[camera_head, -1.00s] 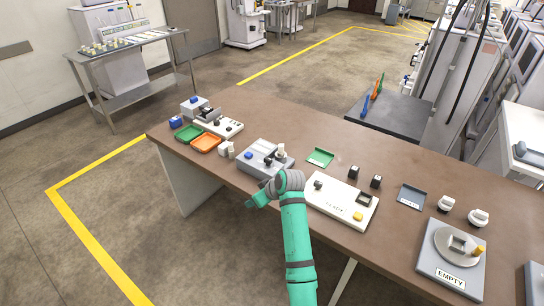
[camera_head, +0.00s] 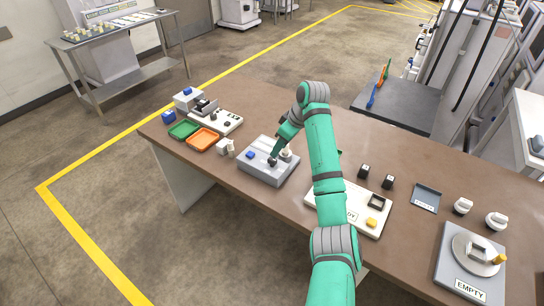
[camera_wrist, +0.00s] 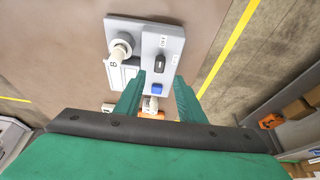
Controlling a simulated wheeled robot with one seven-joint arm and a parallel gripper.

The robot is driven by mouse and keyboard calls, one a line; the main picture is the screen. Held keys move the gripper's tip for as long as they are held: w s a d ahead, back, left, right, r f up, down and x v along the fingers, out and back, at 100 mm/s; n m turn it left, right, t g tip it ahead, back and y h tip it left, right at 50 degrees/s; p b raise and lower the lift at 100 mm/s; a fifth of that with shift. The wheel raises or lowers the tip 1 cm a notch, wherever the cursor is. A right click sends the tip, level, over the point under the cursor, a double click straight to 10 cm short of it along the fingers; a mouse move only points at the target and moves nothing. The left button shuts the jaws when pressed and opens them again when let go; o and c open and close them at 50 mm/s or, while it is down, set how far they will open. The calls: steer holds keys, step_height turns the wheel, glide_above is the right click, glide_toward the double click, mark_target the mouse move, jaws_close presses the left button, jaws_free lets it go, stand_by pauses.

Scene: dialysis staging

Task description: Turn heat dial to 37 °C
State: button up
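A grey box (camera_head: 258,172) on the brown table carries a black dial knob (camera_head: 272,161), a blue button (camera_head: 249,155) and a white upright part (camera_head: 286,153). In the wrist view the black knob (camera_wrist: 160,63) sits on the box's light panel, with the blue button (camera_wrist: 157,87) below it. A small label (camera_wrist: 163,41) lies above the knob; its text is too small to read. My gripper (camera_wrist: 160,76) is open and empty, its fingers pointing down over the panel on either side of the button, just below the knob in the picture. My gripper (camera_head: 277,152) is close to the knob; contact cannot be told.
Left of the box are a green tray (camera_head: 184,130), an orange tray (camera_head: 203,139) and a white device (camera_head: 229,121). A cream panel (camera_head: 374,202) lies to its right, partly behind my arm. A plate marked EMPTY (camera_head: 470,264) stands at the far right.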

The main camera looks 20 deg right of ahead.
mark_target(274, 160)
steer(key=x, duration=0.6)
steer(key=shift+s+d+f, duration=0.1)
steer(key=shift+d+f, duration=0.05)
steer(key=shift+f, duration=0.1)
steer(key=shift+w+f, duration=0.25)
steer(key=shift+f, duration=0.15)
jaws_close()
